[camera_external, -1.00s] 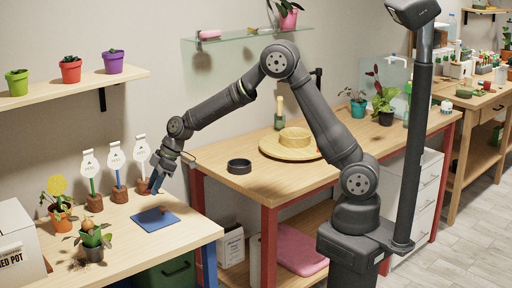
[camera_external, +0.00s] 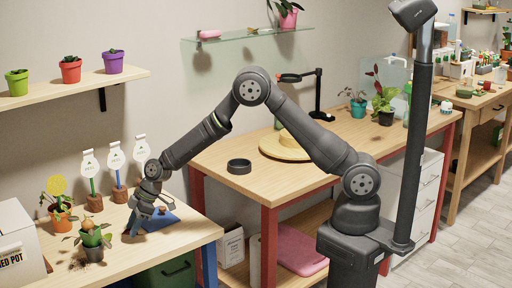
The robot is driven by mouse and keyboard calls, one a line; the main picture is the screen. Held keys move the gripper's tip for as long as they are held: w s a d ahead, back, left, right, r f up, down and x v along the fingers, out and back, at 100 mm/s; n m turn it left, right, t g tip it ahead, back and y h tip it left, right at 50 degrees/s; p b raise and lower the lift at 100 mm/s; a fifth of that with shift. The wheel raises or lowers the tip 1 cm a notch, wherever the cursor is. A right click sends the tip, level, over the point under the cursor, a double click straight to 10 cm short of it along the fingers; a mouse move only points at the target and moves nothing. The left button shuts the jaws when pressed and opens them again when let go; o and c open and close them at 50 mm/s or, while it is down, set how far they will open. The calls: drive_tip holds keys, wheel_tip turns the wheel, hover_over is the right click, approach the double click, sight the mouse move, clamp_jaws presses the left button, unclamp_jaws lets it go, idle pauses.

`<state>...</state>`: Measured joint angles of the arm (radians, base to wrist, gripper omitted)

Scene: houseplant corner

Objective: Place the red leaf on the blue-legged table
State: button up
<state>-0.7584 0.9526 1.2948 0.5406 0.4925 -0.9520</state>
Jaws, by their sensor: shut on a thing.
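The blue-legged table (camera_external: 120,266) is the light wood bench at lower left, with a blue leg at its right front corner.
Just left of my gripper stands a leafy potted plant (camera_external: 92,240), with a yellow-topped plant (camera_external: 59,203) behind it. Several labelled stakes (camera_external: 117,172) line the back. A white box (camera_external: 18,240) fills the left end. The red-legged table (camera_external: 255,190) stands to the right.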

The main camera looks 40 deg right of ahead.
drive_tip(key=shift+f, duration=1)
drive_tip(key=shift+f, duration=0.15)
drive_tip(key=o, duration=1.1)
drive_tip(key=shift+r, duration=0.25)
drive_tip(key=v, duration=1.2)
drive_tip(key=shift+f, duration=0.1)
